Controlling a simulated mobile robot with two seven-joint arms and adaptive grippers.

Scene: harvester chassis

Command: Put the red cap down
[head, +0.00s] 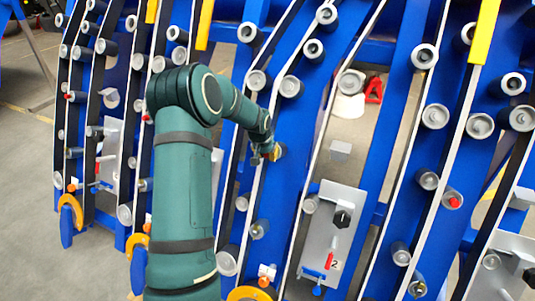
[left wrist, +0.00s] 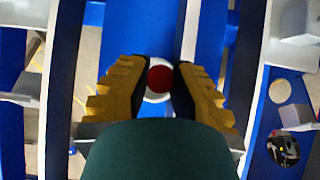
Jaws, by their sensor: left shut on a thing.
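My left gripper (head: 272,153) reaches from the left to a blue upright of the chassis, near its rollers. In the left wrist view, its yellow fingers (left wrist: 160,82) are closed around the red cap (left wrist: 160,78), which shows as a round red face between the fingertips. A pale ring (left wrist: 156,97) shows behind and around the cap; I cannot tell whether the cap touches it. In the head view the held cap is hidden by the gripper. My right gripper is not in view.
Blue uprights (head: 290,165) carry many grey rollers (head: 290,86). Another roller at right has a red centre (head: 454,202). A grey panel (head: 327,225) with a black knob (head: 342,217) and a red handle (head: 330,261) stands right of the gripper. Yellow bars (head: 486,30) hang above.

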